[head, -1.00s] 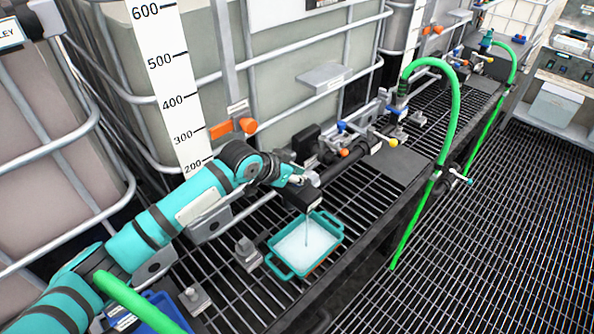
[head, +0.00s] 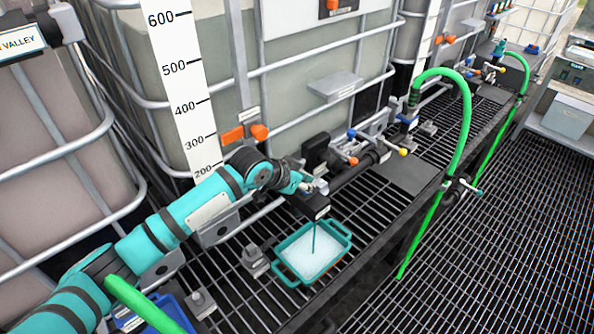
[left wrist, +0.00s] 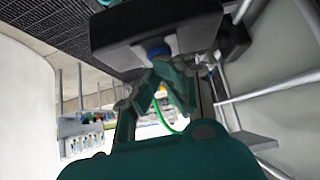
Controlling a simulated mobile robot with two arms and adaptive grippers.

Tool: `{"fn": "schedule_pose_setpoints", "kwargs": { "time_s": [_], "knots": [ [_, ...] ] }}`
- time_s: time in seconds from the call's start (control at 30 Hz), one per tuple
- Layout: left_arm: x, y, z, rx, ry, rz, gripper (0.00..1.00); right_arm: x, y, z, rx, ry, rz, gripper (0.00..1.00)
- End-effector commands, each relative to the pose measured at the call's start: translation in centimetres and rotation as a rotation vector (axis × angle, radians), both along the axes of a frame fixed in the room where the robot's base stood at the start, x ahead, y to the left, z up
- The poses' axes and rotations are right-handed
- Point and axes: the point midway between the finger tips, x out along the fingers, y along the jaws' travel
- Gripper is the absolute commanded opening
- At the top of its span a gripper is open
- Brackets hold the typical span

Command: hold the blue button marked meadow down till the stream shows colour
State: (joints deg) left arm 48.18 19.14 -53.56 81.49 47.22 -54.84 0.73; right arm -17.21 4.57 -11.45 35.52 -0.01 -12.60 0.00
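My left gripper (head: 314,187) is at the top of a dark spout box (head: 312,206) above the tray. In the left wrist view its fingers (left wrist: 157,58) reach the underside of the dark box as pictured (left wrist: 155,32). A small blue part (left wrist: 157,49), likely the button, shows between the pale fingertips; its marking cannot be read. Whether the fingers are shut or how far it is pressed is unclear. A thin dark teal stream (head: 313,240) runs from the box into pale liquid in a teal tray (head: 284,272). My right gripper is not in view.
A large tank with a number scale (head: 184,90) stands behind. Orange (head: 232,136), yellow and blue handles line the pipes. A green hose (head: 463,110) arches at the right. Grey blocks (head: 254,260) stand on the grating left of the tray. Grated floor at the right is clear.

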Motion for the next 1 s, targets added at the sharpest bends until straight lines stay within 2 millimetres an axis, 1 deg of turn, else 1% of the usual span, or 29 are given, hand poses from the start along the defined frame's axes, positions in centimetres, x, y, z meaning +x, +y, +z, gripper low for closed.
{"fn": "schedule_pose_setpoints", "kwargs": {
  "time_s": [0.03, 0.27, 0.3, 0.33, 0.6, 0.8, 1.0],
  "knots": [
    [-0.3, 0.1, 0.3, 0.007, 0.014, 0.001, 0.0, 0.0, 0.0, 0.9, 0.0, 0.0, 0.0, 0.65],
    [0.1, 0.0, 4.3, 0.0, 0.002, 0.004, 0.0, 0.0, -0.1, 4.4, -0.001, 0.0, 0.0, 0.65],
    [-0.1, 0.4, 4.0, 0.001, 0.0, 0.005, 0.0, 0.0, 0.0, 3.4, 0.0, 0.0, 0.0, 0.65],
    [-0.4, 0.7, 4.2, 0.001, -0.002, 0.004, 0.0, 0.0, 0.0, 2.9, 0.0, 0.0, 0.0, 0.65],
    [-2.9, 3.3, 8.0, -0.001, -0.008, 0.004, 0.0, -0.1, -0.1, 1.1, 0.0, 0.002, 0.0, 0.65],
    [-4.3, 4.5, 10.2, -0.002, -0.007, 0.004, 0.0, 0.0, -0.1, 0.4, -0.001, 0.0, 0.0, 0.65],
    [-4.8, 4.9, 10.9, -0.002, -0.005, 0.005, 0.0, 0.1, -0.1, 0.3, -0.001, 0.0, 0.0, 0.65]
  ]
}}
